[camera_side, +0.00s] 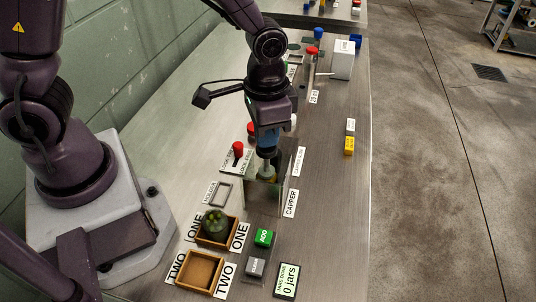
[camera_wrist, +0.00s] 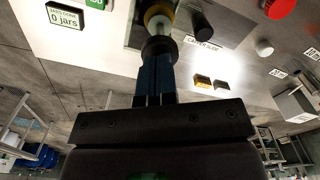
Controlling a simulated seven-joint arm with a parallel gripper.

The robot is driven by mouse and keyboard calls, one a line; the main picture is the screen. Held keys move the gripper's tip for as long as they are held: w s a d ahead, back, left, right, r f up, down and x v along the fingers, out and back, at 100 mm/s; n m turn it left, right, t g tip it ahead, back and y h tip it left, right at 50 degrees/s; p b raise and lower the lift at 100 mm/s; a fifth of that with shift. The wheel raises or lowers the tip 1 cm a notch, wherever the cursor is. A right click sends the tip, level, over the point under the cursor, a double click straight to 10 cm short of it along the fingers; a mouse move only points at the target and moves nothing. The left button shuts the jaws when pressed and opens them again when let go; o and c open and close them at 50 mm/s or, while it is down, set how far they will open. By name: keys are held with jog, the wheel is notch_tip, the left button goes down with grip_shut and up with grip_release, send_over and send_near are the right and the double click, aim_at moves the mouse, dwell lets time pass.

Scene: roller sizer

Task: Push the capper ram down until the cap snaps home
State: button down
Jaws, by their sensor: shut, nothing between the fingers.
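The capper (camera_side: 262,194) stands mid-bench, a metal housing with a CAPPER label at its right. My gripper (camera_side: 267,151) points down over it, blue fingers shut and empty. Directly under the fingertips is the pale ram top (camera_side: 268,169). In the wrist view, my gripper (camera_wrist: 158,62) ends at a dark round ram head (camera_wrist: 158,47), with a yellowish ring (camera_wrist: 157,14) beyond it. I cannot tell whether the tips touch the head or sit just above it. The cap and any jar inside the capper are hidden.
A green jar (camera_side: 214,223) stands in wooden tray ONE (camera_side: 203,240); tray TWO (camera_side: 201,271) is empty. A red-knobbed lever (camera_side: 238,149) stands left of the capper. In front are a green ADD block (camera_side: 264,238), a grey block (camera_side: 255,267) and a "0 jars" display (camera_side: 287,280).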

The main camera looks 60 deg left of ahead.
jog(key=shift+f, duration=0.9)
jog(key=shift+r, duration=1.7)
jog(key=shift+r, duration=0.1)
jog(key=shift+r, duration=2.45)
